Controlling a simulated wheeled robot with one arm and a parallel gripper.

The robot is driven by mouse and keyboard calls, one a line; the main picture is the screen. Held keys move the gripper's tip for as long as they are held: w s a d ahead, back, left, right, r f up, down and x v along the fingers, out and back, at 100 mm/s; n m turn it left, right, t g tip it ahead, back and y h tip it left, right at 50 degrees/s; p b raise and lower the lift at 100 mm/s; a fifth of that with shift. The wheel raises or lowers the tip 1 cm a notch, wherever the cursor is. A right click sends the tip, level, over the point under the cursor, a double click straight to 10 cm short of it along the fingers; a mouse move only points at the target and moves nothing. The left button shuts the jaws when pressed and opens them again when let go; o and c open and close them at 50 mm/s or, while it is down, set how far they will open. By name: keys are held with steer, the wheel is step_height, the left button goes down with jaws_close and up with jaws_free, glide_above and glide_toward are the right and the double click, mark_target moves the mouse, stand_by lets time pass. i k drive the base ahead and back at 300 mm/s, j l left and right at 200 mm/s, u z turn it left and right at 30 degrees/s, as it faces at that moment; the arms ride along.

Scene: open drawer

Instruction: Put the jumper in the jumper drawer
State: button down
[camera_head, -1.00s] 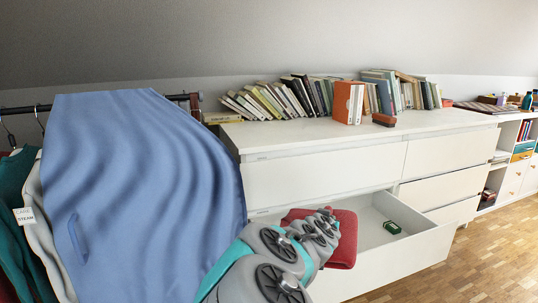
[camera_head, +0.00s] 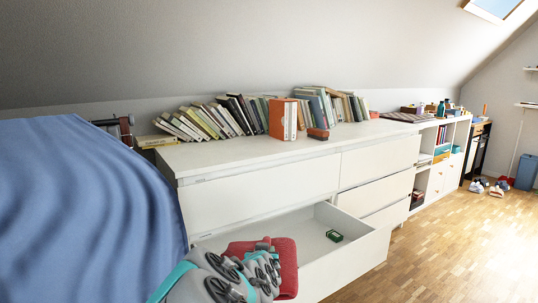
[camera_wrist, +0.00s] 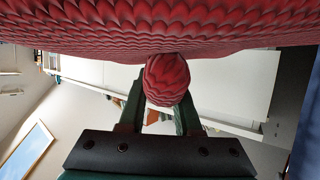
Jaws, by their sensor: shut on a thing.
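The red knitted jumper (camera_head: 284,262) hangs from the end of my arm at the left part of the open drawer (camera_head: 352,250) in the head view. In the wrist view the jumper (camera_wrist: 150,30) fills the top of the picture. My gripper (camera_wrist: 160,95) is shut on a bunched part of it between its two dark fingers. In the head view my arm and the jumper hide the gripper's fingers. The white drawer is pulled out of the dresser. A small green item (camera_head: 334,236) lies on its floor, and the right part of the drawer is otherwise bare.
A blue cloth (camera_head: 85,200) hangs on a clothes rack at the left, close to my arm. Leaning books (camera_head: 230,115) and an orange box (camera_head: 282,119) stand on the dresser top (camera_head: 240,152). Wooden floor (camera_head: 460,230) is free at the right.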

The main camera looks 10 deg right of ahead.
mark_target(316, 260)
steer(key=i+l, duration=0.1)
steer(key=l, duration=0.4)
steer(key=i+l, duration=0.15)
steer(key=l, duration=0.4)
steer(key=i+l, duration=0.1)
steer(key=l, duration=0.4)
steer(key=i+l, duration=0.1)
steer(key=l, duration=0.4)
steer(key=i+l, duration=0.15)
steer(key=l, duration=0.4)
steer(key=i+l+u, duration=0.1)
steer(key=l, duration=0.4)
steer(key=i+l, duration=0.1)
steer(key=l, duration=0.45)
